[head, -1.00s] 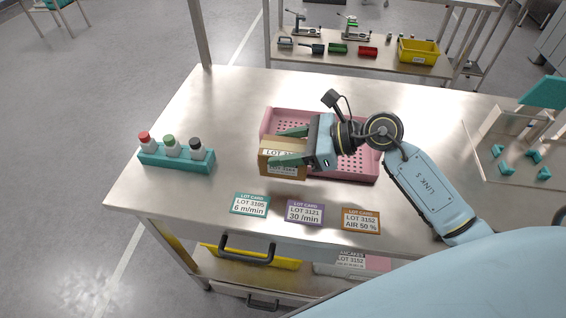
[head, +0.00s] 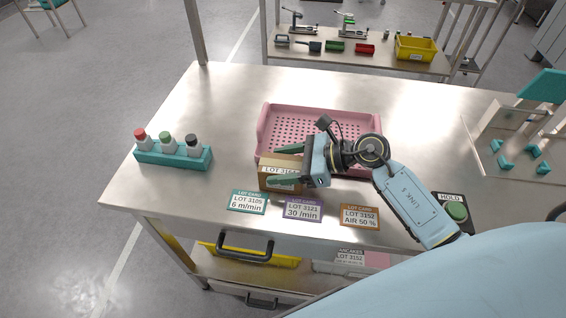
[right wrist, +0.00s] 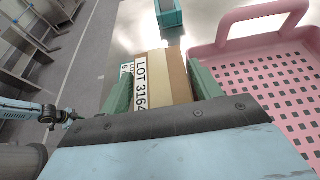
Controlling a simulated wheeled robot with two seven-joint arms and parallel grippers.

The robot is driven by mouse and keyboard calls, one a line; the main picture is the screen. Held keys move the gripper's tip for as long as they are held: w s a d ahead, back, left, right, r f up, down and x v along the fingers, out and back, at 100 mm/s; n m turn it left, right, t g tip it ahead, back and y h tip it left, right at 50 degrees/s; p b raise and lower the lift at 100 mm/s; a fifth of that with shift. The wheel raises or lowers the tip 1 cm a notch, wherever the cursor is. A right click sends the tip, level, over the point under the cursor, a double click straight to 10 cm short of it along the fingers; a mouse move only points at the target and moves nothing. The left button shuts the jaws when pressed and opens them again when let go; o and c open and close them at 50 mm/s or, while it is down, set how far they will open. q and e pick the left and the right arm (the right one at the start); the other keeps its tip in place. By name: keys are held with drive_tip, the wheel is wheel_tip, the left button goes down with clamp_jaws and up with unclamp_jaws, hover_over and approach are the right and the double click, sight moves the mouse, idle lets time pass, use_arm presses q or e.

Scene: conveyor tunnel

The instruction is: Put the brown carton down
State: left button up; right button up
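The brown carton (head: 270,183), labelled LOT 3164, is between the fingers of my right gripper (head: 289,166), at the front left of the pink perforated tray (head: 262,130). It overlaps the tray's near wall in the head view; I cannot tell whether its bottom touches the table. In the right wrist view the carton (right wrist: 178,75) fills the space between the green fingers (right wrist: 160,90), which press on its sides. The tray (right wrist: 215,50) lies to its right there. A light blue arm, apparently my left one, shows small at the left edge; its fingers are unclear.
Teal (head: 247,201), purple (head: 302,210) and orange (head: 360,217) lot cards lie along the front edge. A teal rack (head: 172,155) with three bottles stands left. A HOLD button (head: 457,212) and a clear-walled fixture (head: 505,145) are right. Bare table lies between rack and tray.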

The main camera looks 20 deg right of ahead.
drive_tip(key=shift+o, duration=1.1)
drive_tip(key=shift+r, duration=0.15)
